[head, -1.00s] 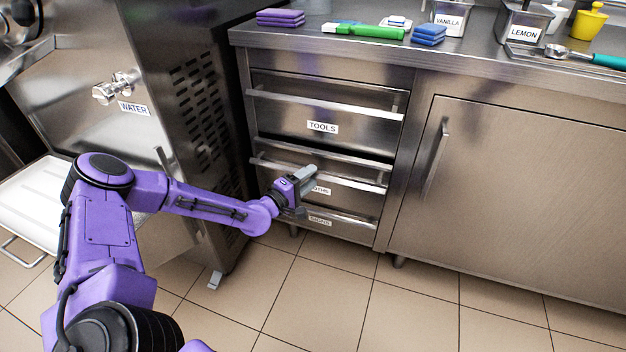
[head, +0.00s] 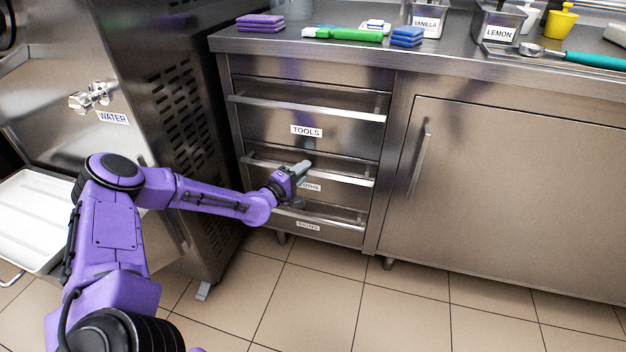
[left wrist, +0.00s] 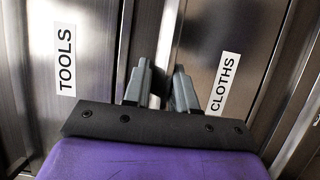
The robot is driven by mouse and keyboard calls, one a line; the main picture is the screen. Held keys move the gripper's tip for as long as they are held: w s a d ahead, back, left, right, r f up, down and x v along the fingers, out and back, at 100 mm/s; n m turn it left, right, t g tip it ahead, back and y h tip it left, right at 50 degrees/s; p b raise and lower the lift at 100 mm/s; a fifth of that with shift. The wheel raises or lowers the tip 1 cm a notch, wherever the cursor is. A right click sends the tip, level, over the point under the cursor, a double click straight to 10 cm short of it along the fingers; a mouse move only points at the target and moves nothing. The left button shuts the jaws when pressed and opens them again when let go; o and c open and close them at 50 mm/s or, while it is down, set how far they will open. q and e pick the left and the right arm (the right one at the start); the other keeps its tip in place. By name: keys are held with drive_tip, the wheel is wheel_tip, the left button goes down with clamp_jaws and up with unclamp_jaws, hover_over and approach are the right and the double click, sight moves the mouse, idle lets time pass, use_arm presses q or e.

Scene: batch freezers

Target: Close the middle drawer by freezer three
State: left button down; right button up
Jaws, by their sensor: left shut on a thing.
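The middle drawer (head: 345,194), labelled CLOTHS, sits between the TOOLS and SIGNS drawers in the steel counter beside the freezer. Its front looks about level with the drawers above and below; I cannot tell whether a small gap is left. Its label and front also show in the left wrist view (left wrist: 222,83). My left gripper (head: 302,168) is at this drawer's bar handle (head: 345,178). In the left wrist view the fingers (left wrist: 160,88) are shut on the handle (left wrist: 168,40), one on each side. The gripper hides part of the drawer's label. My right gripper is not in view.
The TOOLS drawer (head: 340,130) is above and the SIGNS drawer (head: 308,226) below, both with bar handles. A freezer (head: 175,110) stands close on the left, with a white tray (head: 35,215) in front. A cupboard door (head: 520,190) is on the right. The tiled floor is clear.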

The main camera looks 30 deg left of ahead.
use_arm(q)
drive_tip(key=shift+w+r, duration=0.15)
drive_tip(key=shift+a, duration=0.1)
drive_tip(key=c, duration=1)
unclamp_jaws()
drive_tip(key=shift+w, duration=0.1)
drive_tip(key=s+p, duration=0.4)
drive_tip(key=s, duration=0.6)
drive_tip(key=shift+s+a, duration=0.25)
drive_tip(key=shift+a, duration=0.15)
